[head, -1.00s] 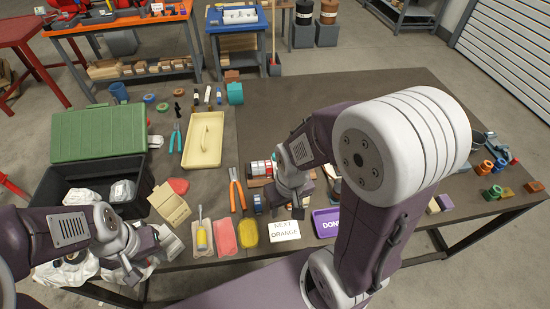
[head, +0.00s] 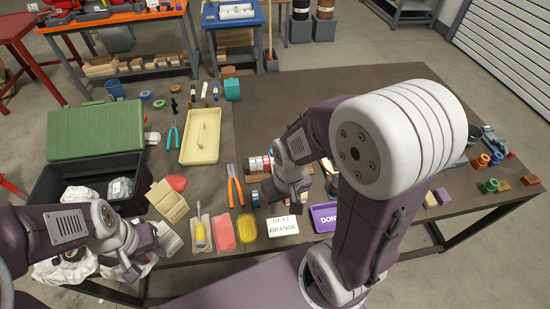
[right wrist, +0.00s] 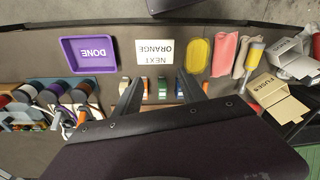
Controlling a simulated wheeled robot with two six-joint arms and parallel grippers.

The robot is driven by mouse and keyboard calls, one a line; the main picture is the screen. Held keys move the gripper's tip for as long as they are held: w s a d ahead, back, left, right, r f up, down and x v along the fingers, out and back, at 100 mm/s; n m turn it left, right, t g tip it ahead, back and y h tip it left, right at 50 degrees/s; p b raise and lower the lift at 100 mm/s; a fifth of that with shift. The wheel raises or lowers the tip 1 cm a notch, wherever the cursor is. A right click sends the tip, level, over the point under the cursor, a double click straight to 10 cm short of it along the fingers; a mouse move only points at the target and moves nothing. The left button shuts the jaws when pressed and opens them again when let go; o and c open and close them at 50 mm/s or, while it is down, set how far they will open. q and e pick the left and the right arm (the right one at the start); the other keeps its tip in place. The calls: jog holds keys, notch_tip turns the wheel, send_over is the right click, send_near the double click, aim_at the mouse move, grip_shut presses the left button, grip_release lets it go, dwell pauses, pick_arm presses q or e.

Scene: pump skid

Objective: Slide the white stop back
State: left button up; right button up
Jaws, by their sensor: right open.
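My right gripper (right wrist: 160,92) is open; its two dark fingers point at a row of small coloured blocks beyond the card in the right wrist view. A block with green and white (right wrist: 162,87) shows between the fingers, and a white and orange block (right wrist: 145,86) stands beside it. I cannot tell which piece is the white stop; part of the row is hidden by my gripper. In the head view my right gripper (head: 285,193) is low over the table, beside red and white pieces (head: 260,164). My left gripper (head: 132,268) is at the table's near left; its jaws are unclear.
A card reading NEXT ORANGE (head: 283,226) and a purple DONE tray (head: 323,218) lie near the front edge. Orange-handled pliers (head: 235,186) lie left of my right gripper. A black crate (head: 50,186) and green lid (head: 95,131) are at left.

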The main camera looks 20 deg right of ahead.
jog(key=shift+s, duration=0.2)
jog(key=shift+c, duration=0.9)
jog(key=w+d+r+m, duration=0.1)
jog(key=w+r, duration=0.2)
jog(key=w, duration=0.6)
jog(key=w+d+r+m, duration=0.1)
jog(key=w+d+r, duration=0.1)
jog(key=w, duration=0.6)
jog(key=shift+m+g, duration=0.3)
jog(key=shift+g, duration=0.3)
jog(key=w+d+f, duration=0.1)
jog(key=f, duration=0.1)
jog(key=w+d+f+p, duration=0.1)
jog(key=w+d+f, duration=0.2)
jog(key=f, duration=0.1)
jog(key=shift+w+d+p, duration=0.2)
jog(key=shift+w+p, duration=0.15)
jog(key=shift+w, duration=0.05)
jog(key=shift+s+d+f, duration=0.1)
jog(key=shift+s+f, duration=0.1)
jog(key=shift+f, duration=0.05)
notch_tip(320, 180, down, 9)
jog(key=shift+r+p, duration=0.1)
jog(key=shift+p, duration=0.6)
jog(key=shift+c, duration=0.4)
